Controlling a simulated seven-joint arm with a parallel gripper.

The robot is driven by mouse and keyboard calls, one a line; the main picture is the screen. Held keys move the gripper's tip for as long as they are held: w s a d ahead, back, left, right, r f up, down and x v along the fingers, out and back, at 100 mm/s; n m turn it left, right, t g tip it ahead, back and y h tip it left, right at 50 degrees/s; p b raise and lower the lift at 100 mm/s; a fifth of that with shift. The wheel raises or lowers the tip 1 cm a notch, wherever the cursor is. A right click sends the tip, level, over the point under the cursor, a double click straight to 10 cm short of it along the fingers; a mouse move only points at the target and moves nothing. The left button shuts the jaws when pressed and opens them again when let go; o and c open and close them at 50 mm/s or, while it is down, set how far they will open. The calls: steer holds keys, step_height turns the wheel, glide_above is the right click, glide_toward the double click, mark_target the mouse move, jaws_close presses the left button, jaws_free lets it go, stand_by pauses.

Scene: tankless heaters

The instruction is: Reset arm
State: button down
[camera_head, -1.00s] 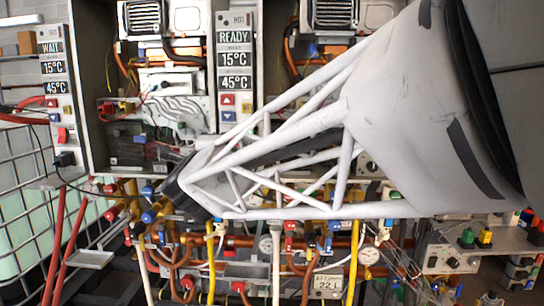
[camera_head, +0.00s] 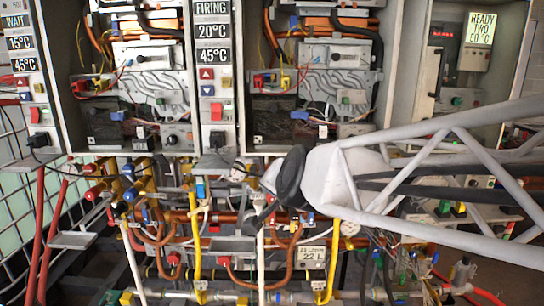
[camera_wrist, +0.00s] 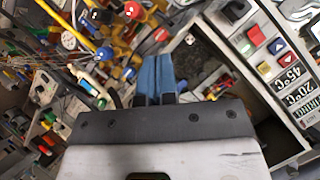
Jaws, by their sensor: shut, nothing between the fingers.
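My gripper (camera_wrist: 158,78) shows in the wrist view with its two blue fingers pressed together and nothing between them. In the head view its dark end (camera_head: 264,212) is small and partly hidden behind my wrist, in front of the pipes below the heaters. My white lattice arm reaches in from the right edge. The middle control panel (camera_head: 213,75) reads FIRING, 20°C and 45°C, with red and blue arrow buttons. In the wrist view this panel (camera_wrist: 270,55) is tilted at the right, apart from the fingers.
Open heater cabinets with wiring stand behind. The left panel (camera_head: 22,60) reads WAIT, 15°C, 45°C. The right display (camera_head: 480,28) reads READY TWO 50°C. Copper pipes, yellow pipes (camera_head: 196,240) and valves crowd the space below. A white grid cage (camera_head: 15,190) is at the left.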

steer(key=s+d+f+n+g+h, duration=0.2)
steer(key=s+d+f+g, duration=0.2)
steer(key=s, duration=0.7)
steer(key=s+d+f+n+g+h, duration=0.2)
steer(key=s+d+f+g, duration=0.3)
steer(key=s+d+f, duration=0.4)
steer(key=s+d, duration=0.1)
steer(key=d, duration=0.3)
steer(key=shift+s+d+f+n, duration=0.15)
steer(key=shift+s+d+n, duration=0.1)
steer(key=shift+s+n, duration=0.15)
